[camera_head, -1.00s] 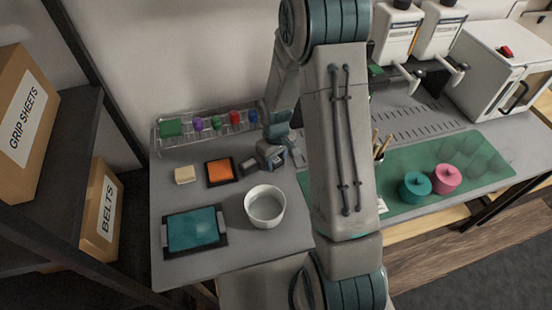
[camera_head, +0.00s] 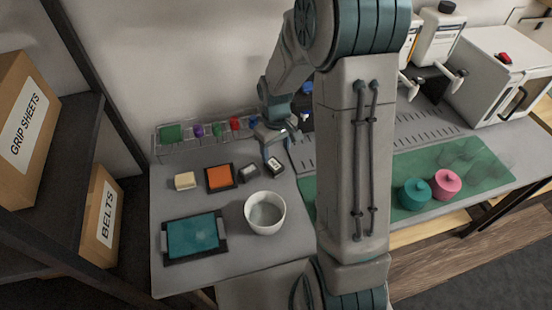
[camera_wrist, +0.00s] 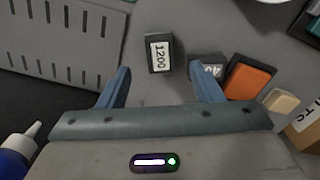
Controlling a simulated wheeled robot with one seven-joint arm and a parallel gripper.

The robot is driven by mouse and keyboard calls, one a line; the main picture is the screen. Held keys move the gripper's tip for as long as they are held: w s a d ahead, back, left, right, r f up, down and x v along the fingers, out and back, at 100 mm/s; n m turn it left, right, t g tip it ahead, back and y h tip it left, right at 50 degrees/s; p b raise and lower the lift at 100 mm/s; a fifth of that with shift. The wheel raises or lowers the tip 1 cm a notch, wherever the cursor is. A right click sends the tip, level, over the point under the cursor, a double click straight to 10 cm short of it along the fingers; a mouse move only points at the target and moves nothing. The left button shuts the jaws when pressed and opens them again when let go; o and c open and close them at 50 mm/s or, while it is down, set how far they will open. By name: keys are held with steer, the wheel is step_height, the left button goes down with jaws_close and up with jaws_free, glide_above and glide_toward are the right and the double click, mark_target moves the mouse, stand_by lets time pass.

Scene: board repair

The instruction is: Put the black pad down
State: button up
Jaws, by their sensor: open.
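A black pad with a white "1200" label lies on the grey worktop, in the head view (camera_head: 274,167) and in the wrist view (camera_wrist: 158,54). A second dark block (camera_head: 249,173), marked with a partly visible number in the wrist view (camera_wrist: 206,66), lies beside it, a small gap apart. My gripper (camera_head: 282,150) is open and empty, its blue fingers spread wide. In the wrist view (camera_wrist: 160,72) the "1200" pad shows beyond the fingertips, between their lines and clear of both.
An orange pad (camera_head: 220,178), a cream block (camera_head: 185,181), a white bowl (camera_head: 265,226) and a teal-topped tray (camera_head: 165,239) share the worktop. A rack (camera_head: 160,152) of coloured items stands behind. A blue bottle (camera_wrist: 15,160) is close at the wrist view's lower left.

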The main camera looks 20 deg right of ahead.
steer(key=s+r+m+t, duration=0.2)
steer(key=s+r+m, duration=0.2)
steer(key=s+r, duration=1.3)
steer(key=shift+s+a+m+t, duration=0.3)
steer(key=shift+s+m+t, duration=0.1)
steer(key=shift+s, duration=0.15)
stand_by(0.5)
